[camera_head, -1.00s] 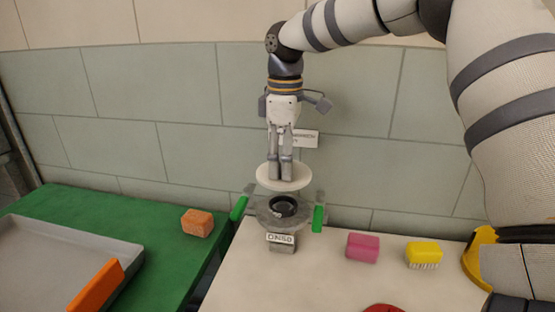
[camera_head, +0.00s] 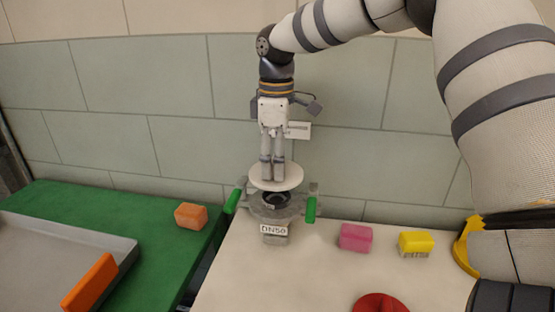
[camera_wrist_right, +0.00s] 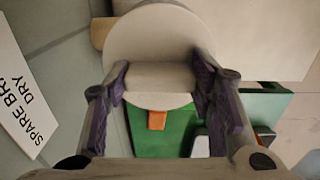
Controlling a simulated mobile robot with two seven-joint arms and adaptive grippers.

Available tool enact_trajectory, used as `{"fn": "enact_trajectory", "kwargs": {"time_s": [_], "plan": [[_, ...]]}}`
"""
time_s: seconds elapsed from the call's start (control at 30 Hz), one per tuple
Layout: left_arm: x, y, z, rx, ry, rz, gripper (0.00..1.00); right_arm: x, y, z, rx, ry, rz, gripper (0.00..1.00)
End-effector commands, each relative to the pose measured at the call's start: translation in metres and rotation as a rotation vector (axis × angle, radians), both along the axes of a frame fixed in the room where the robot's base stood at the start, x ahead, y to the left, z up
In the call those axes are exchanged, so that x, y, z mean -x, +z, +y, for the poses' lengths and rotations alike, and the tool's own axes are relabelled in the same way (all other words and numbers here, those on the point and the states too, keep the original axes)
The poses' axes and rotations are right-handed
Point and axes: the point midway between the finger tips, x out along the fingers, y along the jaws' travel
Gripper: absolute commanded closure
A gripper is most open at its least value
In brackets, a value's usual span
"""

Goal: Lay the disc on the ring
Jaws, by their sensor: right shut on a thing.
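A pale round disc (camera_head: 293,178) is held roughly level by my right gripper (camera_head: 272,172), whose fingers point straight down onto it. In the right wrist view the disc (camera_wrist_right: 155,38) sits between the fingers of the gripper (camera_wrist_right: 162,88), which are shut on its raised grip. The dark ring (camera_head: 268,203) is on the grey valve body labelled DN50, directly below the disc. The disc looks just above the ring; its front edge hides part of the ring, and I cannot tell whether they touch. My left gripper is not in view.
Green handles (camera_head: 311,209) flank the ring. A pink block (camera_head: 355,237), a yellow brush (camera_head: 416,244) and a red round thing (camera_head: 379,304) are on the pale bench. An orange sponge (camera_head: 191,216) and a grey tray (camera_head: 60,250) are on the green surface at left.

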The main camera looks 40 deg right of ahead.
Motion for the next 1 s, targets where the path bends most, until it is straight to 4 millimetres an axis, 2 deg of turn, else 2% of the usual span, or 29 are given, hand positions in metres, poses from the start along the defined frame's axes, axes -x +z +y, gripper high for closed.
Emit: {"fn": "enact_trajectory", "kwargs": {"time_s": [1.0], "plan": [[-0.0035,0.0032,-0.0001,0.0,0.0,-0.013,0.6,0.0002,-0.0008,0.0,-0.001,-0.001,0.001,0.95]]}}
